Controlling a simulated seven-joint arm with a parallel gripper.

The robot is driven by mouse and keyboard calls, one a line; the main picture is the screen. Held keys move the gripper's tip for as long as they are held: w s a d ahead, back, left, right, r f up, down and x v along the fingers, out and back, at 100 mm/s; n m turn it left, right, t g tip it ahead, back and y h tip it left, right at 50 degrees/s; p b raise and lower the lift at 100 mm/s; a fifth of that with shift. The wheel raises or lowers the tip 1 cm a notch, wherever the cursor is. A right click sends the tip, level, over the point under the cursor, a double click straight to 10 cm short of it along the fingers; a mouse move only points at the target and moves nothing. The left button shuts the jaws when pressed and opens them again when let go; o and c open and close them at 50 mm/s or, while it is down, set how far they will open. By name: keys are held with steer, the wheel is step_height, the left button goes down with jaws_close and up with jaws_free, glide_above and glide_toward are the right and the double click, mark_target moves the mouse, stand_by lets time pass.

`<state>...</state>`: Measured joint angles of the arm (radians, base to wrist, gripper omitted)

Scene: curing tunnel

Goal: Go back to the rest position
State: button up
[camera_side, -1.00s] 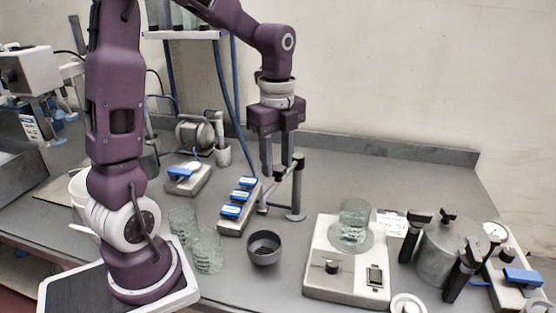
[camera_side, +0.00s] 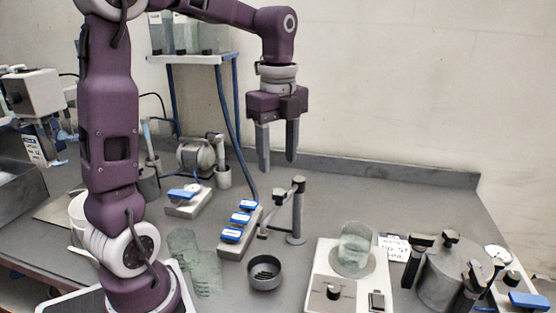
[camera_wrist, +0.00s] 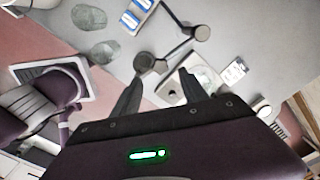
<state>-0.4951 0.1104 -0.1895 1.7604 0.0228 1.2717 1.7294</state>
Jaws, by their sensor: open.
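My gripper (camera_side: 277,164) is open and empty. In the side view it hangs fingers-down in the air above the bench (camera_side: 335,200), behind and above a small post stand (camera_side: 297,215). Its fingers also show in the wrist view (camera_wrist: 158,85), with nothing between them but the scene below. The fingertips touch nothing that I can see.
A dark bowl (camera_side: 265,273), a switch block with blue rockers (camera_side: 239,228), and a white hotplate (camera_side: 330,285) with a glass beaker (camera_side: 356,244) stand below. Clear glassware (camera_side: 196,262) is at left, a metal pot (camera_side: 442,268) at right. A shelf (camera_side: 193,57) is behind.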

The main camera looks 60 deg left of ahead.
steer(key=s+d+n+t, duration=0.2)
steer(key=s+d+n, duration=0.3)
steer(key=s+n, duration=0.2)
steer(key=s+d+f+n+t, duration=0.1)
steer(key=s+d+n+t, duration=0.2)
steer(key=s+d+n, duration=0.2)
steer(key=s+n, duration=0.3)
steer(key=n, duration=0.1)
steer(key=shift+s+t, duration=0.3)
